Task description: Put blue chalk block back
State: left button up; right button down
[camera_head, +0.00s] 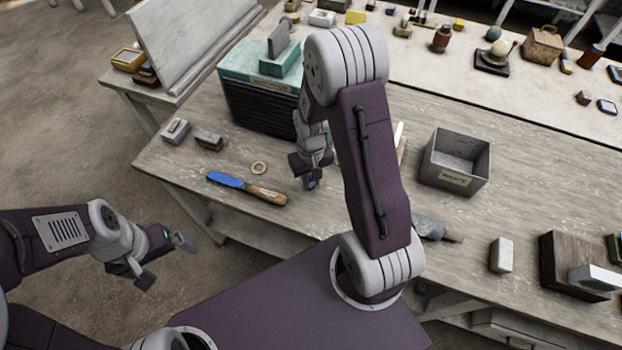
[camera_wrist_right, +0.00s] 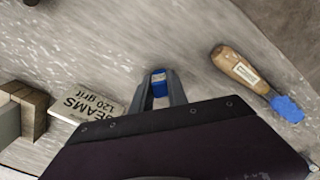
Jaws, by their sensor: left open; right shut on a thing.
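The blue chalk block (camera_wrist_right: 159,84) shows between the fingertips of my right gripper (camera_wrist_right: 160,95) in the right wrist view. In the head view my right gripper (camera_head: 311,178) is shut on the blue block low over the wooden table (camera_head: 400,235), right of the blue-tipped tool. I cannot tell whether the block touches the table. My left gripper (camera_head: 165,257) is open and empty, off the table's front edge at the left. My right arm hides part of the table behind it.
A grey open box (camera_head: 455,182) with a label stands to the right. A dark ribbed case with a teal top (camera_head: 240,62) stands behind. A 120 grit packet (camera_wrist_right: 85,105) lies nearby.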

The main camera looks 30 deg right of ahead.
aim_at(311, 179)
jog(key=shift+s, duration=0.15)
jog(key=c, duration=1.3)
grip_release()
jog(key=shift+f, duration=0.1)
notch_tip(311, 179, up, 12)
jog(key=s+a+f+t, duration=0.1)
jog(key=s+a, duration=0.3)
jog(key=s, duration=0.4)
jog(key=shift+a+n+p, duration=0.4)
jog(key=shift+p, duration=0.05)
